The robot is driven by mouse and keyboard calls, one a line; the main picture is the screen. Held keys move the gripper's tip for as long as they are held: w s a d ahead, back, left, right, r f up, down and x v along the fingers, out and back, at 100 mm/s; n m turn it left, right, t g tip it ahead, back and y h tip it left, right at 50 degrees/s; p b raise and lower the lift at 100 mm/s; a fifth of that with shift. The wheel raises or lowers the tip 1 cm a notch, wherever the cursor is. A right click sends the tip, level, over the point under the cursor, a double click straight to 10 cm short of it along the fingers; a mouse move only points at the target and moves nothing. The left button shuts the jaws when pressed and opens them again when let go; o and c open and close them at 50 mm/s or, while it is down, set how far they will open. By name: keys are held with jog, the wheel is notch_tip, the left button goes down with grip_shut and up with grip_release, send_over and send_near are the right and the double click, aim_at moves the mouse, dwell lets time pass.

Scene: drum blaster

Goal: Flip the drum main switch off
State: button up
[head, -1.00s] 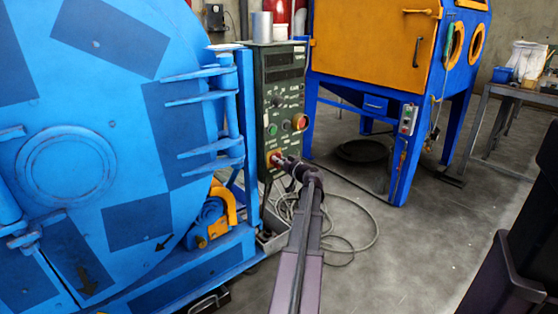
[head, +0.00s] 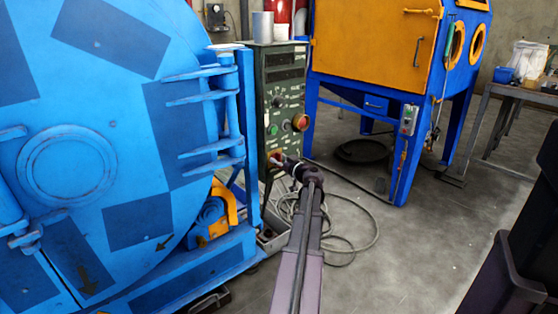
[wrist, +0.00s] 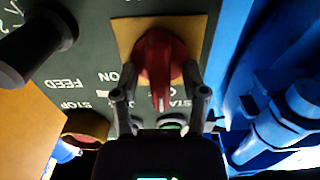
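The drum main switch (wrist: 160,55) is a red rotary knob on a yellow square plate (wrist: 122,38), on the dark green control panel (head: 281,80). In the wrist view the panel lettering is upside down and the knob's narrow handle points down the picture. "ON" is readable beside the plate; lettering behind the handle is partly hidden. My gripper (wrist: 160,80) is open, with one finger on each side of the red knob, fingertips close to its sides. I cannot tell whether they touch it. In the head view my gripper (head: 278,161) is at the panel's lower part and hides most of the switch.
A black knob (wrist: 40,45) and a red button on a yellow base (wrist: 84,126) are near my fingers. The blue drum machine (head: 120,150) stands left of the panel. Cables (head: 350,240) lie on the floor; a blue and orange cabinet (head: 375,45) stands behind right.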

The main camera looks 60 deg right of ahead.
jog(key=shift+s+a, duration=0.1)
jog(key=shift+s, duration=0.05)
jog(key=v, duration=1.1)
jog(key=shift+s, duration=0.35)
jog(key=shift+s+a, duration=0.1)
dwell(0.5)
